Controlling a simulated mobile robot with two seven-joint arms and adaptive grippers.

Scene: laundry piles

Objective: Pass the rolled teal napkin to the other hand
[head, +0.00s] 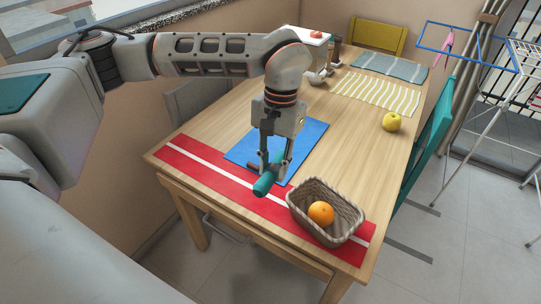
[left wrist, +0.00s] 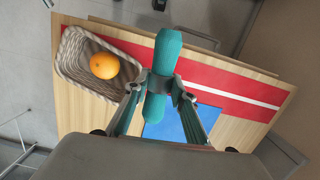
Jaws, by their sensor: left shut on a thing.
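The rolled teal napkin (head: 264,185) is in my left gripper (head: 273,174), above the near edge of the blue mat and the red runner. In the left wrist view the napkin (left wrist: 167,52) stands lengthwise between the two fingers (left wrist: 160,84), which are shut on its lower half. My left arm reaches in from the left and points down. My right gripper is in neither view.
A wicker basket (head: 295,205) with an orange (head: 320,213) stands right of the gripper on the red runner (head: 192,164). A blue mat (head: 308,134) lies beneath. A yellow apple (head: 391,122) and striped cloths (head: 376,95) lie farther back. The table's right middle is clear.

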